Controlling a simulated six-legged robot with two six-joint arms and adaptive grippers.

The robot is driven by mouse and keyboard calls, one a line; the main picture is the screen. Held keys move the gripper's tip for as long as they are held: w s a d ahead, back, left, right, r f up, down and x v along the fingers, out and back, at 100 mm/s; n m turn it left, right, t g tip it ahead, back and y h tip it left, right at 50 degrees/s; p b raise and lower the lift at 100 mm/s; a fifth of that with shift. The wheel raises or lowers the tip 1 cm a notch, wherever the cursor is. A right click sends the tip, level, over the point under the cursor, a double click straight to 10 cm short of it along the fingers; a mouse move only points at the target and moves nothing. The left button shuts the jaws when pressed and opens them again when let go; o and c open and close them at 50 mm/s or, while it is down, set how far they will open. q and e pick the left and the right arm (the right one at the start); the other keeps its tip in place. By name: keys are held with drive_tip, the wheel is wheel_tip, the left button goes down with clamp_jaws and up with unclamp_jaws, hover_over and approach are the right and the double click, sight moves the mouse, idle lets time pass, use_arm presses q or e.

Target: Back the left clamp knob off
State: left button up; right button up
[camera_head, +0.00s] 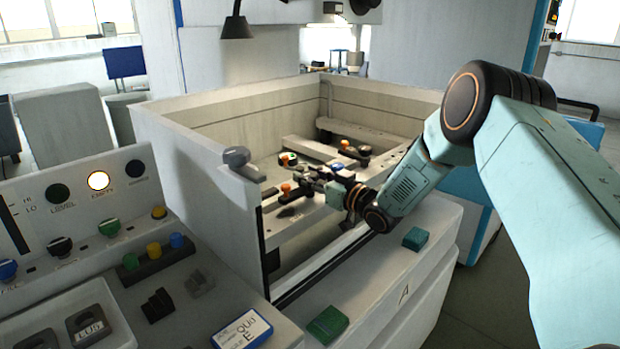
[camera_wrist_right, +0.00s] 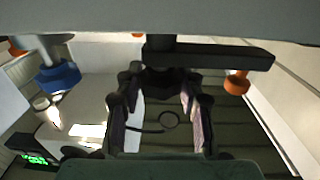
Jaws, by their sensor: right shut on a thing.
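My right gripper (camera_head: 322,178) reaches over the tank's front wall into the tank. In the wrist view its fingers (camera_wrist_right: 164,82) close around a dark part at the left end of a dark clamp bar (camera_wrist_right: 235,57); this appears to be the left clamp knob, mostly hidden by the fingers. An orange piece (camera_wrist_right: 237,83) hangs at the bar's right end and also shows in the head view (camera_head: 286,188), just left of the gripper. Another clamp with a dark knob (camera_head: 364,151) and an orange piece (camera_head: 345,145) stands farther back. My left gripper is not in view.
The pale tank wall (camera_head: 215,195) rises left of the gripper. A blue-tipped nozzle (camera_wrist_right: 58,77) is at left in the wrist view. A control panel (camera_head: 85,215) with a lit lamp (camera_head: 98,181) stands at left. Green blocks (camera_head: 416,238) (camera_head: 327,325) lie on the front ledge.

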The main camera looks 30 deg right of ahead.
drive_tip(key=shift+r+n+g+y, duration=0.1)
drive_tip(key=shift+n+g+y, duration=0.4)
drive_tip(key=shift+y, duration=0.4)
drive_tip(key=o, duration=1.2)
drive_tip(key=v, duration=1.2)
